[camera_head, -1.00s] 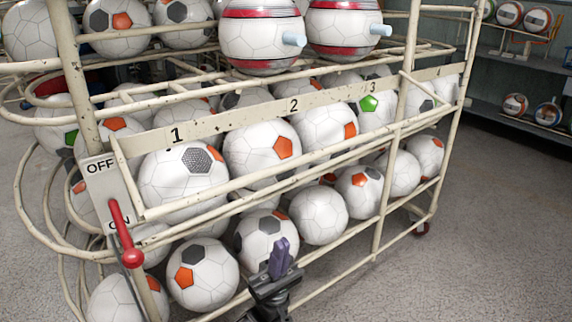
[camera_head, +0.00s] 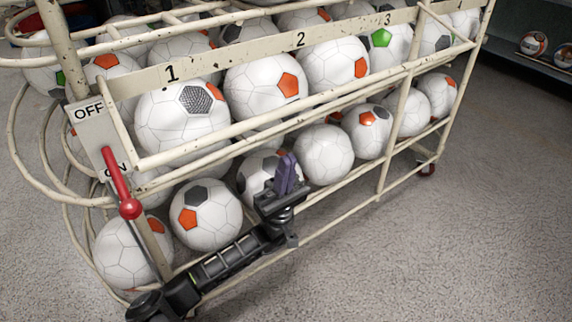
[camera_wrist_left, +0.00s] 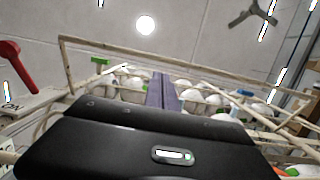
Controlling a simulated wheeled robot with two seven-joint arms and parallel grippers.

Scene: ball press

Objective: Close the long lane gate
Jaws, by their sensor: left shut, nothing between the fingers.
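A cream metal ball rack fills the head view. A long numbered bar (camera_head: 240,55), marked 1 to 4, runs along its front, with a cream rail frame (camera_head: 270,125) projecting below it. I cannot tell which of these is the lane gate. In the left wrist view a long cream rail (camera_wrist_left: 200,62) crosses above the balls. My left gripper (camera_head: 286,172) has purple fingers, shut and empty, pointing up in front of the lower balls, below the rail. Its fingers also show in the wrist view (camera_wrist_left: 163,92). My right gripper is not in view.
A red lever (camera_head: 122,185) hangs on an OFF/ON plate (camera_head: 94,135) at the rack's left end, its knob below ON. Several white balls (camera_head: 265,85) fill the rack's lanes. Grey floor (camera_head: 450,250) is clear at the right. A shelf with balls (camera_head: 545,60) stands behind.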

